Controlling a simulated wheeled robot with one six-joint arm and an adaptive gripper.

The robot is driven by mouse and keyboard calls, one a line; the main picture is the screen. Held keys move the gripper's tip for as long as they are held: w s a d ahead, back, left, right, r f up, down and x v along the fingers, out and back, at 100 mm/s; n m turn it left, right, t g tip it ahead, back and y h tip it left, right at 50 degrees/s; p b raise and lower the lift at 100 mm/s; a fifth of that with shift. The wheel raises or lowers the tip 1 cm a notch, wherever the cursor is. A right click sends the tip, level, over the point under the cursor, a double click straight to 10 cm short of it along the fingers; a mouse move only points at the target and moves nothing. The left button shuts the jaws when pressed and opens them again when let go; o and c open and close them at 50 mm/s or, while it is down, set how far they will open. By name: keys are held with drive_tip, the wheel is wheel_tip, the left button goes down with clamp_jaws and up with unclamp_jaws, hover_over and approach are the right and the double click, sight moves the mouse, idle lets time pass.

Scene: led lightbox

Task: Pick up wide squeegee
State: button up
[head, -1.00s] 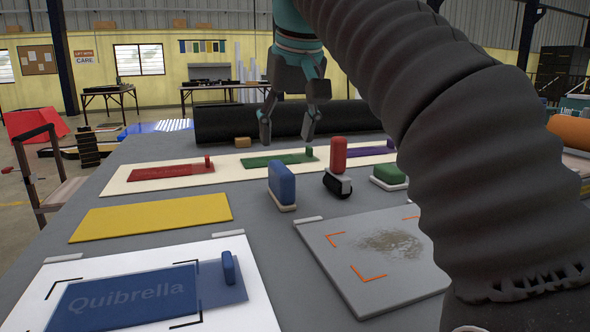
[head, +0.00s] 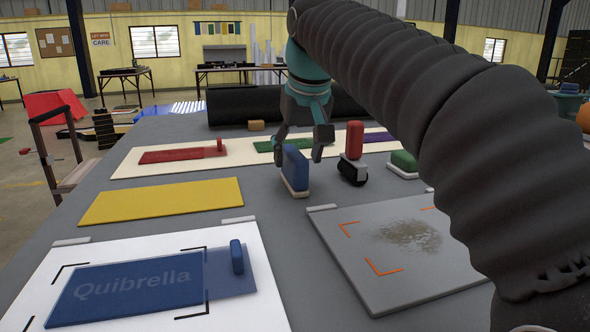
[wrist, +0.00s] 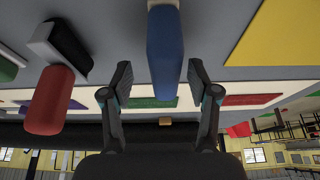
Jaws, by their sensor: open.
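The wide squeegee appears to be the upright blue block with a pale base strip (head: 294,172), standing on the grey table. My gripper (head: 299,160) is above it and open, with one finger on each side of its upper part. In the wrist view the blue block (wrist: 165,48) lies between the two open fingers of the gripper (wrist: 160,72), with visible gaps on both sides. The fingers are not closed on it. Part of its upper end is hidden by the gripper in the head view.
A red-handled black roller (head: 354,150) stands close on the right, with a green block on a pale base (head: 404,160) beyond it. A yellow panel (head: 160,202) lies left. A blue sign sheet (head: 125,290) and a grey stained board (head: 365,290) lie in front.

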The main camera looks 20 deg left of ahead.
drive_tip(key=shift+a+x, duration=0.15)
drive_tip(key=shift+x, duration=1.05)
drive_tip(key=shift+a+x, duration=0.1)
drive_tip(key=shift+x, duration=1.05)
drive_tip(key=shift+s, duration=0.15)
clamp_jaws()
